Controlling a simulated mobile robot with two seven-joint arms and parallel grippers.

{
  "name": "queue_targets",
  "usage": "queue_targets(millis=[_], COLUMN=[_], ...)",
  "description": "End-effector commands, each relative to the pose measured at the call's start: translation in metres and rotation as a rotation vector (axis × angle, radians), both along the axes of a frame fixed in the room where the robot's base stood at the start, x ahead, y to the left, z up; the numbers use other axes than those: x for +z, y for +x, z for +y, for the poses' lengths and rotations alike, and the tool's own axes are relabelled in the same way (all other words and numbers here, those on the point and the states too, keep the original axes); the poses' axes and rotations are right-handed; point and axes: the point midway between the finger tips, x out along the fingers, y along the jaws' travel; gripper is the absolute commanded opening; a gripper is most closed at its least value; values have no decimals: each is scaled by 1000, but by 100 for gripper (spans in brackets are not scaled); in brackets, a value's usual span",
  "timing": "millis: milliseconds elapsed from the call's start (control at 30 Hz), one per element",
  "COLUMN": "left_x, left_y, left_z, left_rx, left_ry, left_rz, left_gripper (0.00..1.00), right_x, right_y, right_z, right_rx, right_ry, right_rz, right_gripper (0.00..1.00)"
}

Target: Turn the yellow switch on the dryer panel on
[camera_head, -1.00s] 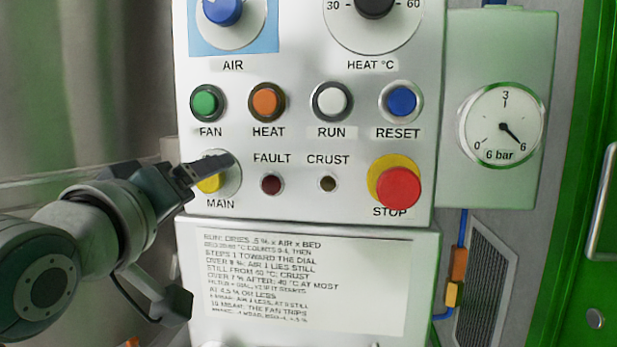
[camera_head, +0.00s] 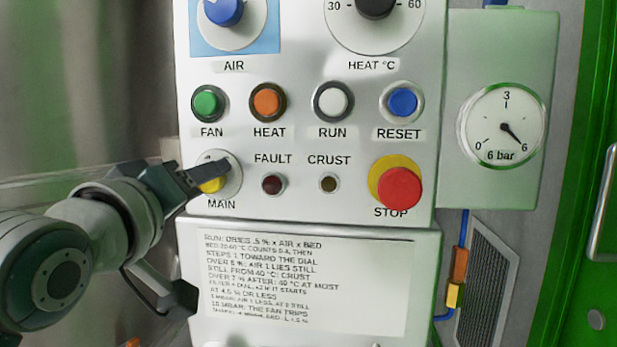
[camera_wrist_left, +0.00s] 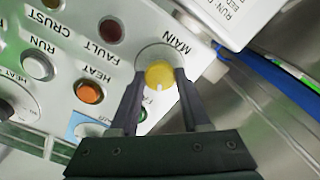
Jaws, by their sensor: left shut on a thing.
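The yellow switch (camera_head: 213,185) is a round knob above the MAIN label at the lower left of the dryer panel (camera_head: 300,205). My left gripper (camera_head: 205,178) reaches it from the left, and a dark finger covers its upper part in the head view. In the left wrist view, the yellow switch (camera_wrist_left: 160,72) sits between the two fingers of my left gripper (camera_wrist_left: 157,88), which is shut on it. A small pale mark on the knob shows on the side away from the MAIN label. My right gripper is not in view.
Close above are the green FAN button (camera_head: 206,103) and orange HEAT button (camera_head: 267,102). The dark FAULT lamp (camera_head: 272,185) is to the right, with the red STOP button (camera_head: 399,187) farther off. A printed notice (camera_head: 300,285) is below. A pressure gauge (camera_head: 505,125) hangs at right.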

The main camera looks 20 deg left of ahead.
Motion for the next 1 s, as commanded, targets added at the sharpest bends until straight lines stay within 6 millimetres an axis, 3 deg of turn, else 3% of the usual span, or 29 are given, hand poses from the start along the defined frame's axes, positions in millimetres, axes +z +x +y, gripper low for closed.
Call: queue_targets(millis=[100, 567, 1000], left_x=[0, 2, 4], left_y=[0, 0, 0], left_z=[0, 0, 0], left_rx=[0, 0, 0], left_ry=[0, 84, 447], left_rz=[0, 22, 110], left_gripper=[0, 0, 0], right_x=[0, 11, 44], right_y=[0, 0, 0], right_z=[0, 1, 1], right_rx=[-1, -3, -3], right_ry=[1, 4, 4], right_rz=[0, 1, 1], right_gripper=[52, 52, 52])
